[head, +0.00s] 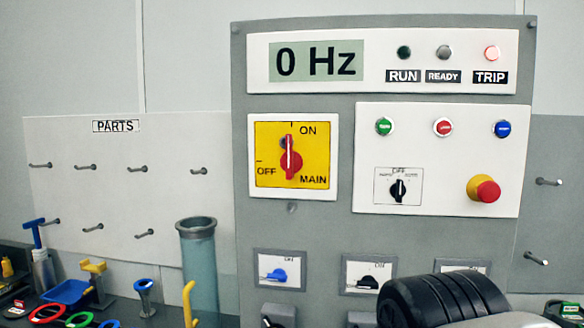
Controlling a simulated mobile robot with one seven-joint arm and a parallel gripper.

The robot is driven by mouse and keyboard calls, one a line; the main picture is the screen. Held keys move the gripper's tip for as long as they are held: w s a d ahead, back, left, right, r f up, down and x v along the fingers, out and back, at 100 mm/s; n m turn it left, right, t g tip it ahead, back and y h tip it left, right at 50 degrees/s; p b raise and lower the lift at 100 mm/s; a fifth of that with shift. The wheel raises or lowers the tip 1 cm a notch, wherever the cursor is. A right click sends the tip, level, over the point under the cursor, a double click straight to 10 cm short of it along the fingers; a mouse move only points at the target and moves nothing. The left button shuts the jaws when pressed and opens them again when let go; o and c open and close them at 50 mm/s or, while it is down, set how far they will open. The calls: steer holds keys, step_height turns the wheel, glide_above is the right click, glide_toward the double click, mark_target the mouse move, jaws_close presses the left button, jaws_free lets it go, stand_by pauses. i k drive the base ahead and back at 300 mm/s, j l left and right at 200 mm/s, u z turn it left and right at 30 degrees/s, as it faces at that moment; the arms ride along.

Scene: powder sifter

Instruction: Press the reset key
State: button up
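No key with a readable "reset" label shows. The control plate (437,190) on the grey cabinet carries a green push button (384,127), a red push button (443,128) and a blue push button (503,129) in a row. Above them the display (316,62) reads 0 Hz. The TRIP lamp (491,53) looks pale red and lit; the RUN lamp (404,53) is dark green and the READY lamp (444,52) is grey. A black ribbed part of my arm rises at the bottom right. My gripper's fingers are not in view.
A red emergency-stop knob (487,191) and a small black selector (398,190) sit below the buttons. The red main switch (290,161) points to ON. Lower switches are partly hidden by my arm. A tall tube (200,265) and loose parts stand at left.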

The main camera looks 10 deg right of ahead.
mark_target(502, 129)
steer(key=z, duration=0.35)
steer(key=k+l+z, duration=0.1)
steer(key=z, duration=0.3)
steer(key=l+z, duration=0.15)
steer(key=z, duration=0.2)
